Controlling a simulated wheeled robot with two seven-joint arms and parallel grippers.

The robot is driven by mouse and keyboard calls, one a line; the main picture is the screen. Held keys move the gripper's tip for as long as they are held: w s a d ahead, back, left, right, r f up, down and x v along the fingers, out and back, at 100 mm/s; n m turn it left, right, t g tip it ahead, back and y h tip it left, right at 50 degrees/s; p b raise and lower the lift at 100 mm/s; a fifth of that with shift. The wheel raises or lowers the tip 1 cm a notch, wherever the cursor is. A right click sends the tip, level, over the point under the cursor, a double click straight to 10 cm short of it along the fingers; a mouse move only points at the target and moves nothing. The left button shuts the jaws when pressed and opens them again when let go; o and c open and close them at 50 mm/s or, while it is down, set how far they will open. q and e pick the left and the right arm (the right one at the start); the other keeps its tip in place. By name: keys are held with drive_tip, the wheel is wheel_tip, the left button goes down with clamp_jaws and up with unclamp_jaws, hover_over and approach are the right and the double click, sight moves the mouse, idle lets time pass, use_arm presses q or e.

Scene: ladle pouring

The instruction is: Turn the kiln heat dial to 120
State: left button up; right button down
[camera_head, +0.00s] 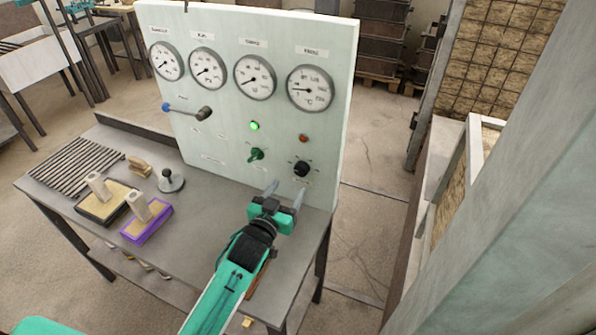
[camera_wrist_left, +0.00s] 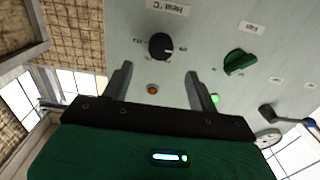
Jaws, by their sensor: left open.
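The heat dial is a black round knob (camera_head: 302,168) at the lower right of the pale panel (camera_head: 228,130). In the left wrist view the dial (camera_wrist_left: 160,46) sits under an upside-down label reading "Heat °C". A pale pointer mark shows on its right side there, but I cannot read the small scale marks surely. My left gripper (camera_head: 285,191) is open and empty in front of the panel, just below the dial in the head view. Its fingers (camera_wrist_left: 159,84) are spread, pointing toward the dial and apart from it. My right gripper is not in view.
A green knob (camera_head: 256,154) is left of the dial, with a lit green lamp (camera_head: 254,125) and a dull red lamp (camera_head: 303,138) above. A lever (camera_head: 188,111) sticks out farther left. The table (camera_head: 190,210) holds a purple-edged block (camera_head: 147,222) and other tools.

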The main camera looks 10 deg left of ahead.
sight(300, 171)
use_arm(q)
drive_tip(key=w, duration=0.3)
drive_tip(key=w+d+p, duration=0.1)
drive_tip(key=w, duration=0.3)
drive_tip(key=shift+w+d, duration=0.2)
drive_tip(key=c, duration=0.9)
